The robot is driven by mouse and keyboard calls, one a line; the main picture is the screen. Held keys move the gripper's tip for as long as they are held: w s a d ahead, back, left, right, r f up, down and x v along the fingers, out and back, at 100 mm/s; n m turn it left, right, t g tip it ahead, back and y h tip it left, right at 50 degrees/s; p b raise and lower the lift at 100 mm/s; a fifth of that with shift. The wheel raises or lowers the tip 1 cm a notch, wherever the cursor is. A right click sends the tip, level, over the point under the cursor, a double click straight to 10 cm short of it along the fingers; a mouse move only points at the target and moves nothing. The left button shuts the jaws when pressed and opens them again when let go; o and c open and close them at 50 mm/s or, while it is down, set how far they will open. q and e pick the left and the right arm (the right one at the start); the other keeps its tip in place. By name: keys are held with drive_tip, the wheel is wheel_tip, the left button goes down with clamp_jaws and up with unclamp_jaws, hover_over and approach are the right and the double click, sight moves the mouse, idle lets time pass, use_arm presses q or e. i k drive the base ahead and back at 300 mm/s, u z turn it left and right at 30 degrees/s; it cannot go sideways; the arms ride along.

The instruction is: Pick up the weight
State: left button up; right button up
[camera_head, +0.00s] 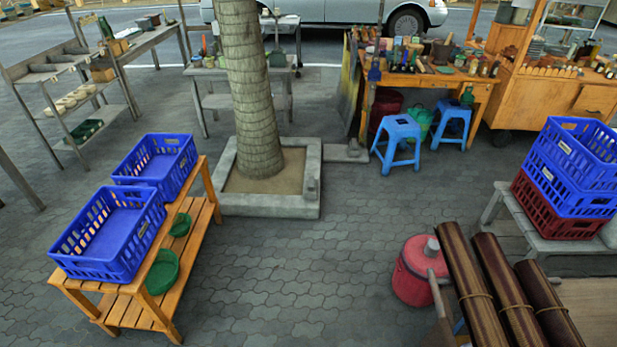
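I cannot make out a weight for certain. Many small items stand on the wooden table (480,82) at the back right, among them a dark pot (440,52), but they are too small to tell apart. A red round container (412,282) stands on the paving at lower right, with a short grey cylinder (432,247) on top; I cannot tell what the cylinder is. Neither of my grippers is in view.
A wooden bench (160,310) with blue crates (112,262) stands at left. A tree trunk (250,100) rises from a stone planter (265,206). Blue stools (397,130) stand by the back table. Rolled mats (510,285) lie at lower right. The middle paving is clear.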

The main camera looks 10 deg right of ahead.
sight(311, 184)
drive_tip(key=i, duration=1.65)
drive_tip(key=z, duration=0.55)
drive_tip(key=i, duration=0.75)
drive_tip(key=u, duration=0.45)
drive_tip(key=i, duration=0.85)
drive_tip(key=u, duration=0.85)
